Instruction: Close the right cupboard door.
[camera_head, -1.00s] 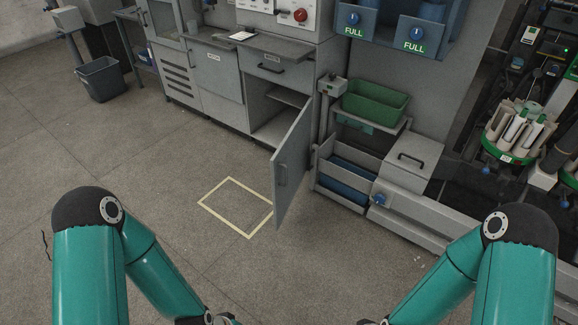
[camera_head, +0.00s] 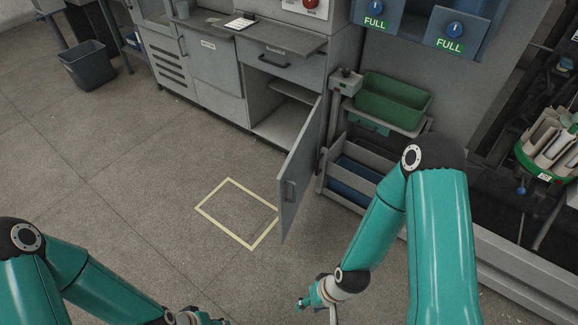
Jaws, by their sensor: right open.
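A yellow floor outline (camera_head: 240,212) lies left of the door. A green bin (camera_head: 394,101) sits on a rack right of the cupboard. A grey waste bin (camera_head: 87,66) stands at the far left. The floor in front is clear.

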